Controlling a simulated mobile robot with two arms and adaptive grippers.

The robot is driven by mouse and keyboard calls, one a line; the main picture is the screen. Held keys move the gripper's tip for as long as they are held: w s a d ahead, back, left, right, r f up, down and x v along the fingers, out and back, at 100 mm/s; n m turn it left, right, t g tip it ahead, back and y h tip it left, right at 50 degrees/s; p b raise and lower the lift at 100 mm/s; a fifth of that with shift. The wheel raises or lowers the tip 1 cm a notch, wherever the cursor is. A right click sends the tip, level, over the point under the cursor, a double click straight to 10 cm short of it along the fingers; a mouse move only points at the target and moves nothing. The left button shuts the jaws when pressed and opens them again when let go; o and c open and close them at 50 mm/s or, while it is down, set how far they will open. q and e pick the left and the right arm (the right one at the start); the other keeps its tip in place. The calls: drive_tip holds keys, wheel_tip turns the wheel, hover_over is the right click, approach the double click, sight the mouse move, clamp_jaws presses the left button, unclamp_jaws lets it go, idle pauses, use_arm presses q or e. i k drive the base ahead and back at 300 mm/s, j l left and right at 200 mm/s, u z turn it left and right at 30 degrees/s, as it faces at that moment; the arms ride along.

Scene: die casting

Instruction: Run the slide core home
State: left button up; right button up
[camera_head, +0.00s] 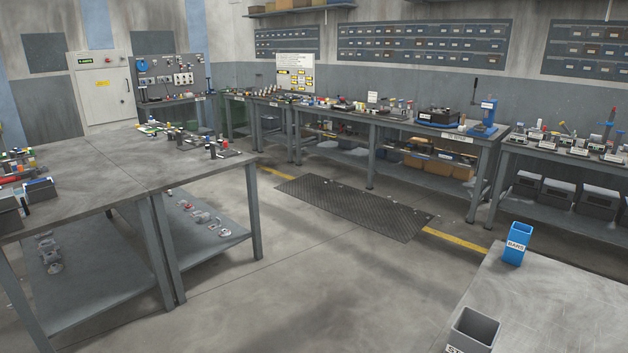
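I cannot pick out the slide core for certain; the parts on the benches are small and far off. The back bench (350,119) carries several small tools and parts. Toward its right end are a dark block-shaped fixture (438,117) and a blue press-like device (487,118) with an upright lever. The left table (100,165) also holds several small parts along its far edge. Neither of my grippers shows in this view.
A blue bin marked BARS (517,245) and a grey bin (473,330) stand on the near right table (560,300). A dark floor mat (355,207) lies before the back bench. Open floor (290,270) runs between the tables. A light cabinet (102,90) stands at back left.

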sight(403, 116)
drive_tip(key=i+j+u, duration=0.35)
drive_tip(key=i+u, duration=0.3)
drive_tip(key=i+j+u, duration=0.15)
drive_tip(key=i+u, duration=0.2)
drive_tip(key=i+z, duration=0.7)
drive_tip(key=i+j+z, duration=0.1)
drive_tip(key=i+z, duration=0.25)
drive_tip(key=i+l+z, duration=0.3)
drive_tip(key=i+z, duration=0.6)
drive_tip(key=i, duration=0.25)
drive_tip(key=i+j+z, duration=0.1)
drive_tip(key=i+z, duration=0.35)
drive_tip(key=i, duration=0.15)
drive_tip(key=i+l, duration=0.1)
drive_tip(key=i, duration=1.75)
drive_tip(key=i+u, duration=0.3)
drive_tip(key=i, duration=0.65)
drive_tip(key=i+l+u, duration=0.1)
drive_tip(key=i+u, duration=0.25)
drive_tip(key=i, duration=0.6)
